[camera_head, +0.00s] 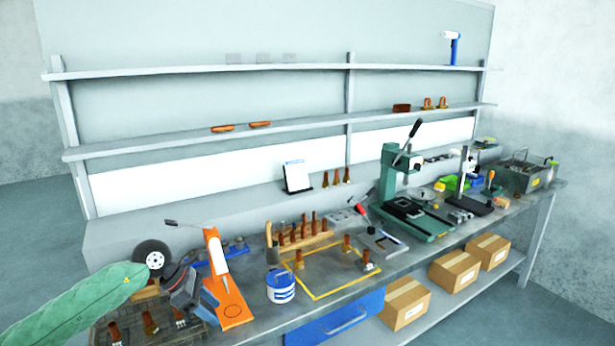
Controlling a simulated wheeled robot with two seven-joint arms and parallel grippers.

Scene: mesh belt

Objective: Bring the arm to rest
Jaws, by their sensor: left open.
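My left arm in a green sleeve (85,303) reaches in from the lower left. My left gripper (196,304), dark grey-blue, is open at its end, over the right part of a dark mesh tray (133,332) and just left of an orange stand (233,308). Nothing shows between its fingers. Brown pieces stand in the tray, one at its left (115,331) and one in its middle (150,323). The gripper and sleeve hide part of the tray. My right gripper is not in view.
A black wheel (152,256) stands behind the gripper. A blue-and-white tin (281,287), a yellow-outlined area (337,287) with brown pieces, a wooden rack (303,238) and a green press (405,190) stand farther right. Cardboard boxes (405,303) sit on the lower shelf.

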